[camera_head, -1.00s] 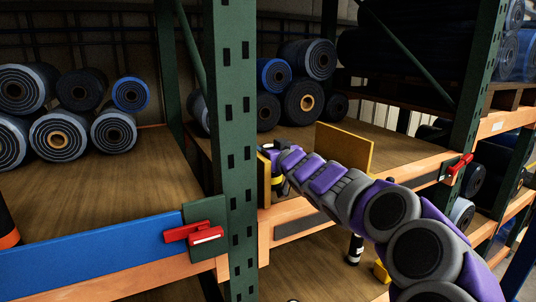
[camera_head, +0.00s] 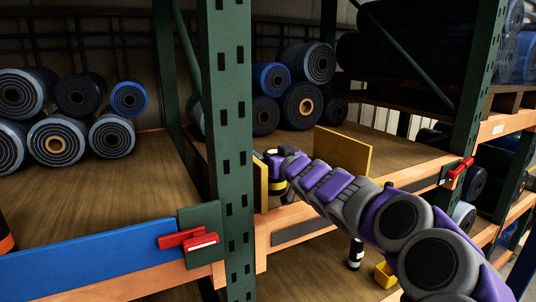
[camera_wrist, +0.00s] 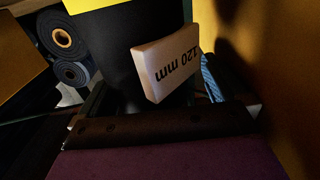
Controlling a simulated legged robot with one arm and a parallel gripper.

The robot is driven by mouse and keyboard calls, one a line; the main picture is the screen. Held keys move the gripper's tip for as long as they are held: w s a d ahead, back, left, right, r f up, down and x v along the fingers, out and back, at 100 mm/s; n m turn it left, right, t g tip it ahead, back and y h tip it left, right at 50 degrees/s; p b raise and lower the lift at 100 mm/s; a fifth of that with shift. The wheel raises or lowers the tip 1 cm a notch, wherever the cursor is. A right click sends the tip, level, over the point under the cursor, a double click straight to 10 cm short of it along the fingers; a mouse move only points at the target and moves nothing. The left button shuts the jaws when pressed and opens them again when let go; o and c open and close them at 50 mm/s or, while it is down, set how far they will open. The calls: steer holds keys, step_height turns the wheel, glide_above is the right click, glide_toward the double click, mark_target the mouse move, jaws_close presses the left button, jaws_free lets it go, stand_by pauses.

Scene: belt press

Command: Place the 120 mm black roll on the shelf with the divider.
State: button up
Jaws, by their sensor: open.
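A black roll (camera_wrist: 112,60) with a yellow band and a white "120 mm" label (camera_wrist: 165,62) stands close in front of my gripper in the wrist view. In the head view the black roll (camera_head: 278,170) shows its dark top and yellow band on the shelf (camera_head: 395,150). It appears upright between two yellow divider panels, the left one (camera_head: 260,180) and the right one (camera_head: 345,152). My gripper (camera_wrist: 165,105) is open with its jaws around or close to the roll; contact cannot be told. Its fingertips are mostly hidden in the head view by my arm.
A green upright post (camera_head: 228,140) stands just left of the roll. An orange beam (camera_head: 300,225) edges the shelf. Several stacked rolls (camera_head: 300,105) lie behind on the shelf. The left shelf front (camera_head: 110,195) is bare.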

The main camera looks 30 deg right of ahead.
steer(key=s+d, duration=0.1)
steer(key=s, duration=1)
steer(key=shift+d, duration=0.2)
steer(key=shift+a, duration=0.1)
